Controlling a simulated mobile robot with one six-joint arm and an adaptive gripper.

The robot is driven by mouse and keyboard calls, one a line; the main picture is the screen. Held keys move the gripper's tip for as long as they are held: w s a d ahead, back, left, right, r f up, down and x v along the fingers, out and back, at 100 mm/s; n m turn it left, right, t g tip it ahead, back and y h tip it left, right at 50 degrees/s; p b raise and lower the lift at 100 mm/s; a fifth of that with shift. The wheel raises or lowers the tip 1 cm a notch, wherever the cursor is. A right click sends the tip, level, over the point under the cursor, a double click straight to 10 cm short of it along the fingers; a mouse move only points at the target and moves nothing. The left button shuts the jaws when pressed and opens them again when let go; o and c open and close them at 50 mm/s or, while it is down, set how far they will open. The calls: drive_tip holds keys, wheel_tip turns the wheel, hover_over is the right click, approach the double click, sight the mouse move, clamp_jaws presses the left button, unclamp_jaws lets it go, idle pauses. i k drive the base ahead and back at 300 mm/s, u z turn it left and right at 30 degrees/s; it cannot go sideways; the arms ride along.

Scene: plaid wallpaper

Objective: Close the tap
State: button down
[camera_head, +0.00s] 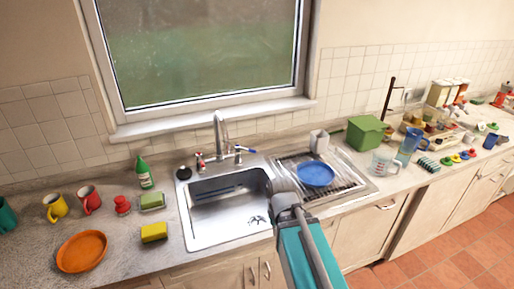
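The chrome tap (219,134) stands behind the sink, with a tall curved spout over the basin. A red-marked handle (200,160) is on its left and a blue-marked handle (243,151) on its right. I cannot tell whether water runs. The steel sink basin (222,196) is below. My arm reaches up from the bottom, and its grey joint is over the sink's right edge, to the right of and nearer than the tap. My gripper cannot be made out.
A blue bowl (316,174) sits on the drainer right of the sink. A green bottle (144,172), sponges and mugs stand to the left. A green box (366,132), jugs and several small items crowd the right. The window (200,50) is behind the tap.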

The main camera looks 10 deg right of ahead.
sight(237, 147)
drive_tip(key=z, duration=0.05)
drive_tip(key=i, duration=1)
drive_tip(key=u, duration=0.05)
